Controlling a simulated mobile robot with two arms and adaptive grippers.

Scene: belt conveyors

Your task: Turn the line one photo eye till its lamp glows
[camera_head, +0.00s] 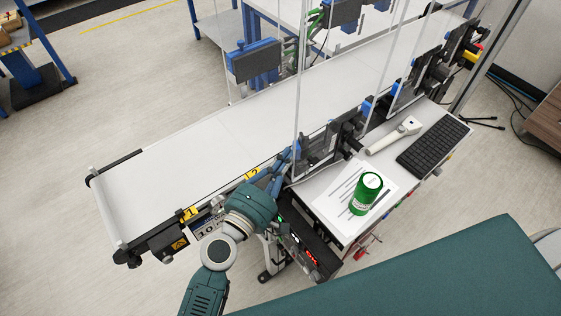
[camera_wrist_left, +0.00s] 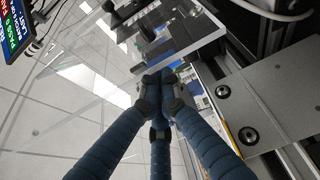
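My left gripper (camera_head: 286,160) reaches across the near side of the belt conveyor (camera_head: 225,130), just past the yellow label 2 (camera_head: 254,173). Its blue fingers come together at the tips (camera_wrist_left: 160,82) in the left wrist view, against a dark device with a blue part. I cannot tell whether anything small is between the tips. The yellow label 1 (camera_head: 190,212) is on the near rail, left of the gripper. I cannot make out the line one photo eye or its lamp for certain. My right gripper is not in view.
Clear panels and black-and-blue devices (camera_head: 320,147) stand beside the gripper. A green can (camera_head: 366,193) stands on a paper sheet; a scanner (camera_head: 395,135) and a keyboard (camera_head: 434,145) lie beyond. A red display (camera_head: 311,257) glows below. The belt's left part is bare.

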